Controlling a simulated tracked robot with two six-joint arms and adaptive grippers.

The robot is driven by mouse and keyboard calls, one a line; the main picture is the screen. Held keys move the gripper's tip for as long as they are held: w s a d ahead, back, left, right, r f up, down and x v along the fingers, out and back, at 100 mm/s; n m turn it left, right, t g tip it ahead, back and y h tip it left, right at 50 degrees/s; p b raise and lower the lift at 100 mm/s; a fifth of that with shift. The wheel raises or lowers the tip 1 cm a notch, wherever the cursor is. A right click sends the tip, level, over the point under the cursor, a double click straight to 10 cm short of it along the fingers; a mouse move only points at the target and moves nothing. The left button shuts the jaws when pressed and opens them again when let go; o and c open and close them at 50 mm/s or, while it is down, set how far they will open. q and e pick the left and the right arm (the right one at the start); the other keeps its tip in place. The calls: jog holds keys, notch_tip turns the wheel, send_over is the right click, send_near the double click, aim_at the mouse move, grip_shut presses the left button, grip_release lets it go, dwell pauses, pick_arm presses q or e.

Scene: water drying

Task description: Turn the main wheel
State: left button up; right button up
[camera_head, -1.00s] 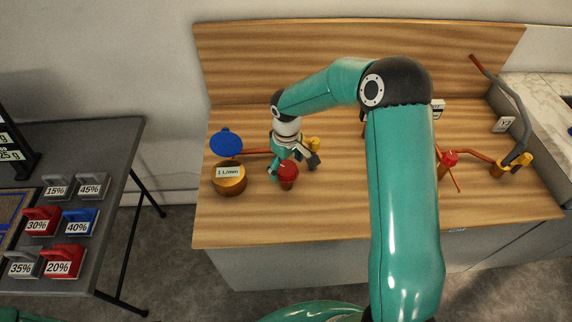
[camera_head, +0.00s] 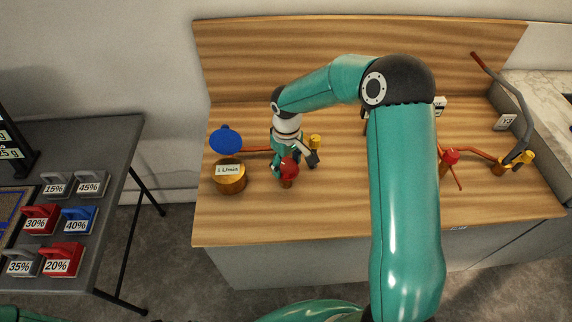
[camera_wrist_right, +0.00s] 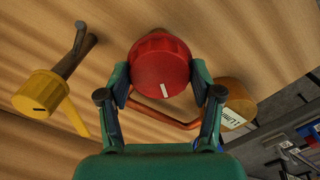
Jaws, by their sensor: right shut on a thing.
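A round red knob (camera_head: 288,168) stands on the wooden board, left of its middle. My right gripper (camera_head: 287,160) is at it, coming from behind. In the right wrist view my right gripper (camera_wrist_right: 163,85) has its two fingers on either side of the red knob (camera_wrist_right: 160,62), shut on it. A white mark shows on the knob's face. A blue wheel (camera_head: 226,139) and a brass-coloured round gauge (camera_head: 229,178) labelled "1 L/min" stand to its left. Which of them is the main wheel, I cannot tell. My left gripper is out of view.
A yellow knob (camera_head: 315,142) stands behind the red one; it also shows in the right wrist view (camera_wrist_right: 40,93). Another red handle (camera_head: 450,157) and yellow valve (camera_head: 526,157) are at the right. A dark table (camera_head: 112,135) with labelled blocks stands left. The board's front is clear.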

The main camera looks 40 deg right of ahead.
jog(key=m+b, duration=0.3)
jog(key=b, duration=0.1)
jog(key=shift+w+f, duration=0.15)
jog(key=m+b, duration=0.2)
jog(key=m, duration=0.1)
jog(key=shift+r+m+b, duration=0.2)
jog(key=shift+m+b, duration=0.15)
jog(key=shift+m, duration=0.35)
jog(key=shift+r, duration=0.1)
jog(key=o, duration=0.9)
jog(key=shift+c, duration=0.2)
jog(key=shift+o, duration=1.4)
